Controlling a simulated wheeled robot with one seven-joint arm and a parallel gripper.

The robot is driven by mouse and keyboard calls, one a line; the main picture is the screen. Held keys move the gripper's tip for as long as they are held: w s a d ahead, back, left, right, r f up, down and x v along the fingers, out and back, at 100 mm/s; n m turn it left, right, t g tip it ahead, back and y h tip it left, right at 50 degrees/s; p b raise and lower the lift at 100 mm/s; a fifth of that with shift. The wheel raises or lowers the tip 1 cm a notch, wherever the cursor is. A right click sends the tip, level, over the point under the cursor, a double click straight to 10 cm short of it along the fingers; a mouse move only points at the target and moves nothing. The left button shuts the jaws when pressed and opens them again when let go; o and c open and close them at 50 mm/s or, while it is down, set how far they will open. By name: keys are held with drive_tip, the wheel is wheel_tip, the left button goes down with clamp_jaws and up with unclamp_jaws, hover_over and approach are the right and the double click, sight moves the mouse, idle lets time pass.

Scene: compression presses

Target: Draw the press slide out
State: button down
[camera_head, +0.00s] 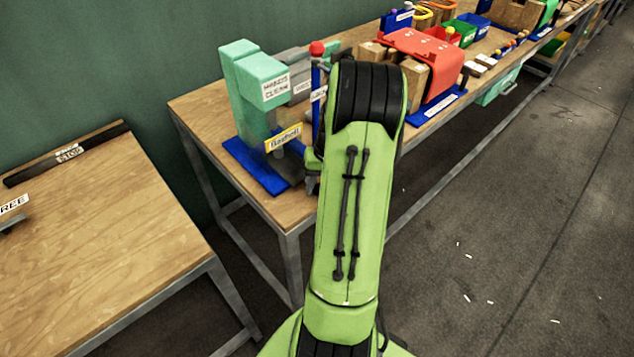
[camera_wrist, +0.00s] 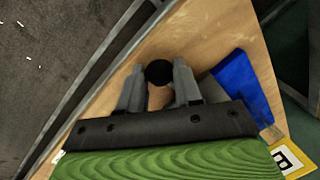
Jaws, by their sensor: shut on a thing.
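The press (camera_head: 243,85) is teal, with a "HANDS CLEAR" label and a blue base (camera_head: 245,160), at the near left end of the long workbench. A yellow label plate (camera_head: 283,138) is on its front. The blue base also shows at the right of the wrist view (camera_wrist: 241,84). My gripper (camera_wrist: 158,78) has its two grey fingers on either side of a round black knob (camera_wrist: 159,72), shut on it above the wooden top. In the head view my arm hides the knob and most of the gripper. The slide itself cannot be made out clearly.
A red-topped lever (camera_head: 317,48) stands behind the press. A separate table (camera_head: 110,235) with a dark stop bar is at left. The floor (camera_head: 500,240) at right is open.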

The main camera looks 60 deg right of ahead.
drive_tip(key=s+a+b, duration=0.1)
drive_tip(key=s+a, duration=0.1)
drive_tip(key=s, duration=0.7)
drive_tip(key=shift+s, duration=0.25)
drive_tip(key=c, duration=0.8)
unclamp_jaws()
drive_tip(key=r+p, duration=0.1)
drive_tip(key=r, duration=0.4)
drive_tip(key=s+d+r+p, duration=0.1)
drive_tip(key=r+p, duration=0.1)
drive_tip(key=r, duration=0.3)
drive_tip(key=s+d+r+p, duration=0.1)
drive_tip(key=r+p, duration=0.1)
drive_tip(key=r, duration=0.3)
drive_tip(key=shift+r, duration=0.25)
drive_tip(key=shift+a, duration=0.1)
